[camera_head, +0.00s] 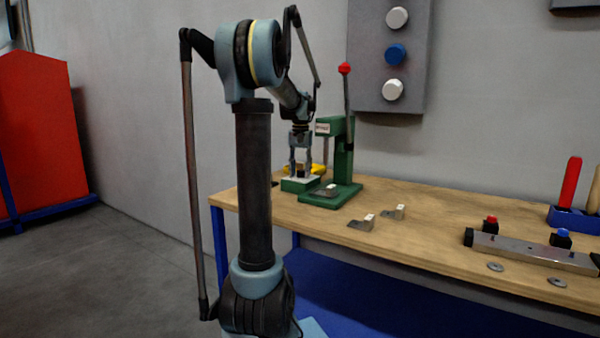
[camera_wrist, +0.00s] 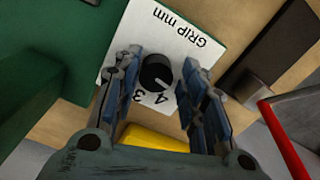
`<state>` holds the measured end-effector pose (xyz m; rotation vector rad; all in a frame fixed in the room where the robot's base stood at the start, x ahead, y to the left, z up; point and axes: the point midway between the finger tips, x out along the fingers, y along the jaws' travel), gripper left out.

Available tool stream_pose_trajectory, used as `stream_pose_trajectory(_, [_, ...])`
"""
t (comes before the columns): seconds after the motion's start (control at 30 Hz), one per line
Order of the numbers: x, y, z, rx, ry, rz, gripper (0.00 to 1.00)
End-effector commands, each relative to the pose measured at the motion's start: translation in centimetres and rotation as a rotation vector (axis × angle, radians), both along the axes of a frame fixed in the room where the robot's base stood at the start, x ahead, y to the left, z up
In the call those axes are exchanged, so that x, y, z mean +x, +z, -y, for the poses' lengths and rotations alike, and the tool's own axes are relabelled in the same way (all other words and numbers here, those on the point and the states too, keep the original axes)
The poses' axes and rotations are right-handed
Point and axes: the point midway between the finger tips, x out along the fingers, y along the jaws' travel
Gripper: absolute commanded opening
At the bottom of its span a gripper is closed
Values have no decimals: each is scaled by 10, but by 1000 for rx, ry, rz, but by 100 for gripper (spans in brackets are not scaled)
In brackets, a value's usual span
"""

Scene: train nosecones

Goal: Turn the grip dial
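The grip dial (camera_wrist: 156,72) is a small round black knob with a light pointer mark. It sits on a white plate (camera_wrist: 180,22) marked "GRIP mm", with a 3 and a 4 visible beside the dial. In the head view the plate tops a small green block (camera_head: 297,186) on the bench. My gripper (camera_wrist: 162,62) is pointed down over the dial, one finger on each side of it. The fingers stand apart with small gaps seeming to show beside the knob; contact is not clear. In the head view my gripper (camera_head: 300,172) is just above the block.
A green lever press (camera_head: 343,160) with a red-knobbed handle stands close right of the block. A yellow object (camera_wrist: 152,138) lies near the block. Small metal parts (camera_head: 362,223) and a long metal bar fixture (camera_head: 535,251) lie farther right on the wooden bench (camera_head: 440,200).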

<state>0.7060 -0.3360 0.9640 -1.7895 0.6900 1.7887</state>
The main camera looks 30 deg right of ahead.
Motion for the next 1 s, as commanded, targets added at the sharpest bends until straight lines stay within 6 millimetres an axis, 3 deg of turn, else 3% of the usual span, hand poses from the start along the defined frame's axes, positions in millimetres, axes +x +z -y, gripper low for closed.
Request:
stream_pose_trajectory(0.47, [-1, 7, 2, -3, -2, -3, 48])
stream_pose_trajectory(1.0, [1, 97, 1, -3, -1, -3, 48])
